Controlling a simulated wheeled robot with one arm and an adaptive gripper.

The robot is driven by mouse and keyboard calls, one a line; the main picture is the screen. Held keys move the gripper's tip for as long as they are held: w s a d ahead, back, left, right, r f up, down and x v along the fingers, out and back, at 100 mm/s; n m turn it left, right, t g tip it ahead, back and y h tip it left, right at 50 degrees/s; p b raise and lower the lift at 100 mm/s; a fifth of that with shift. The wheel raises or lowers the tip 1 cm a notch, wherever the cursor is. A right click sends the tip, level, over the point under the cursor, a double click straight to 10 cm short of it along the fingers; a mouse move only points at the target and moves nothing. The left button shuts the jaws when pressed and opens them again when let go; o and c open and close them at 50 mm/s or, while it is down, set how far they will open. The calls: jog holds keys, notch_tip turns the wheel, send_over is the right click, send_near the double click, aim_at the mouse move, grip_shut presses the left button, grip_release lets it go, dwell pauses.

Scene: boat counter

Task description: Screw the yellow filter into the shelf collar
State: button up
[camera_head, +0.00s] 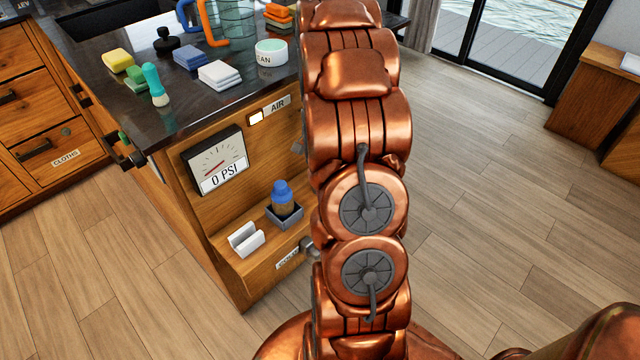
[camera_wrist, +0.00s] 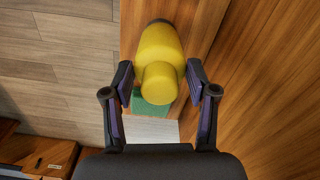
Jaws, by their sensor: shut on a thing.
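The yellow filter (camera_wrist: 160,50) is in the wrist view, a rounded yellow body with a narrower round end toward the camera. My gripper (camera_wrist: 160,84) has one finger on each side of that narrower end and is shut on it. Wood surface shows behind the filter. The shelf collar cannot be made out in either view; the filter may cover it in the wrist view. In the head view my arm hides the gripper and the filter.
In the head view, the lower shelf holds a blue-capped bottle (camera_head: 283,198) in a dark tray and a white slotted block (camera_head: 246,239). A gauge (camera_head: 214,161) reads 0 PSI above. Sponges, cloths and a brush crowd the dark counter (camera_head: 230,105). Floor at right is clear.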

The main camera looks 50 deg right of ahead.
jog(key=shift+m, duration=0.9)
jog(key=shift+m, duration=0.5)
jog(key=o, duration=1)
notch_tip(320, 180, up, 11)
jog(key=shift+f, duration=0.1)
jog(key=shift+r, duration=0.6)
